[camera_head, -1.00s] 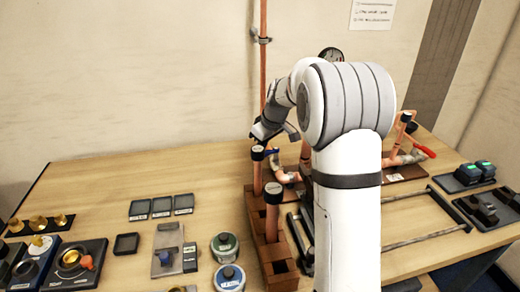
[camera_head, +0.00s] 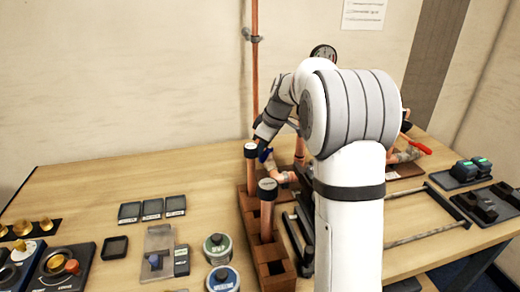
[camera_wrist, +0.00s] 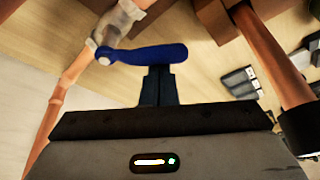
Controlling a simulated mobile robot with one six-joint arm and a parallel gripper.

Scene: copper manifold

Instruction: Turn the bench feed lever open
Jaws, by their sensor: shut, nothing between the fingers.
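A blue lever handle (camera_wrist: 150,54) lies across the upper middle of the wrist view, joined at its left end to a pale valve body (camera_wrist: 115,22) on a copper pipe. In the head view only a small part of the blue handle (camera_head: 265,155) shows beside my wrist. My gripper (camera_wrist: 160,72) is shut and empty. Its fingertips are right at the near edge of the handle; I cannot tell whether they touch it. In the head view my arm hides the fingers and much of the pipework. A red lever (camera_head: 416,147) shows at the right.
A brown block rack (camera_head: 270,252) with upright capped copper pipes (camera_head: 267,212) stands close by. Dark rails (camera_head: 428,237) lie to the right. Green and blue tubs (camera_head: 219,247), small trays (camera_head: 151,209) and fittings cover the left bench. A tall copper pipe (camera_head: 255,80) runs up the wall.

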